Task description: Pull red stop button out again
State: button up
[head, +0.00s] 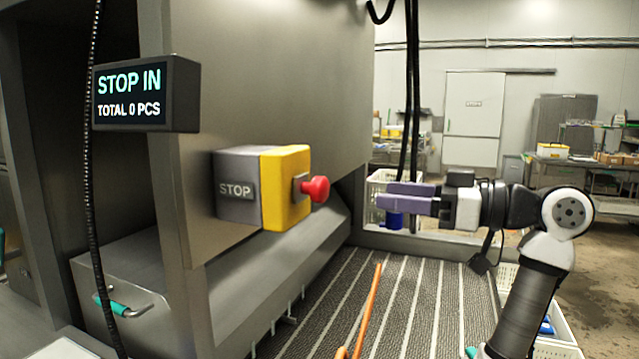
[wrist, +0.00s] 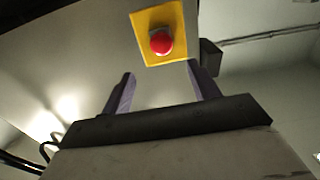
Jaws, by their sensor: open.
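The red stop button (head: 318,188) sticks out from the yellow face of the grey and yellow stop box (head: 285,188), which is fixed to the steel machine wall. In the wrist view the red button (wrist: 161,41) sits on the yellow plate (wrist: 148,19), beyond the fingertips and roughly between them. My gripper (head: 382,197) is to the right of the button in the head view, pointing toward it, with a clear gap between. Its two purple fingers are apart and empty, as the wrist view (wrist: 160,80) also shows.
A display (head: 145,93) reading "STOP IN" and "TOTAL 0 PCS" hangs left of the stop box. A ribbed conveyor (head: 400,300) runs below, with an orange hose (head: 367,312) above it. A white crate (head: 378,183) stands behind my fingers. The space between fingers and button is free.

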aim_at(326, 188)
jog(key=p+x, duration=0.3)
jog(key=x, duration=0.9)
jog(key=shift+a+r, duration=0.1)
jog(key=shift+a, duration=0.35)
grip_shut()
jog(key=shift+v, duration=0.75)
jog(key=shift+c, duration=1.6)
grip_release()
jog(key=o, duration=0.3)
jog(key=shift+d, duration=0.15)
jog(key=b+v, duration=0.3)
jog(key=v, duration=1)
jog(key=shift+s+d+b, duration=0.2)
jog(key=shift+d+b, duration=0.1)
jog(key=shift+b, duration=0.1)
